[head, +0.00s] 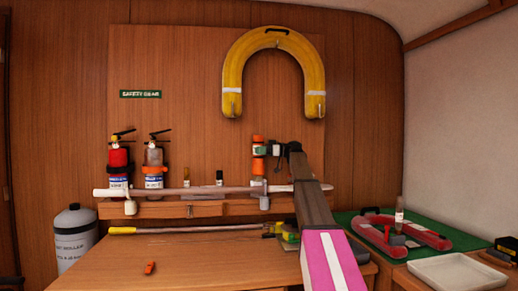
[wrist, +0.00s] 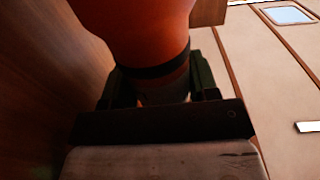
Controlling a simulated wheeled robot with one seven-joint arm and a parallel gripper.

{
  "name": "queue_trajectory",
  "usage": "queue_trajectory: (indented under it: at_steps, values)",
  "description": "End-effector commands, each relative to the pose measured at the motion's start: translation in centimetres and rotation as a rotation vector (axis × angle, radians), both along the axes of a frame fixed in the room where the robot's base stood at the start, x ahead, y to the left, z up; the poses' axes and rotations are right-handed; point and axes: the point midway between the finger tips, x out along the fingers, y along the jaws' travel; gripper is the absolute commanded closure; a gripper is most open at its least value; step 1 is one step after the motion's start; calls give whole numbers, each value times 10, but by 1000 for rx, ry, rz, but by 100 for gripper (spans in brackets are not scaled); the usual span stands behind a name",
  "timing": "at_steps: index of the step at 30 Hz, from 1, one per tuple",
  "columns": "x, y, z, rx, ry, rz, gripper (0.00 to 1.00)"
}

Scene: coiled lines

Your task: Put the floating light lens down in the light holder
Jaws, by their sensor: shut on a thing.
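The floating light lens (head: 258,150) is orange with a pale band, and my gripper (head: 270,148) is shut on it from the right. In the wrist view its orange body (wrist: 140,30) and dark band (wrist: 152,70) rise above the jaws of my gripper (wrist: 150,95), which hold its greyish lower part. Directly below it in the head view is an orange piece (head: 257,169) above a pale bracket (head: 258,188) on the wall shelf; this looks like the light holder. A small gap seems to show between them; contact cannot be told for certain.
A pale rail (head: 220,190) runs along the shelf, with two extinguishers (head: 118,165) (head: 154,165) at left and two small bottles (head: 186,177) (head: 219,177) mid-shelf. A yellow horseshoe buoy (head: 232,80) hangs above. A white tray (head: 450,272) is at right.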

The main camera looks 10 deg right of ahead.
Motion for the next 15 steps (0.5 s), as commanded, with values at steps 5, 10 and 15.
queue_trajectory:
  at_steps: [5,10,15]
  values:
    - [0,0,-10,2,0,0,88]
    - [0,0,-19,2,1,0,88]
    - [0,0,-29,2,0,0,88]
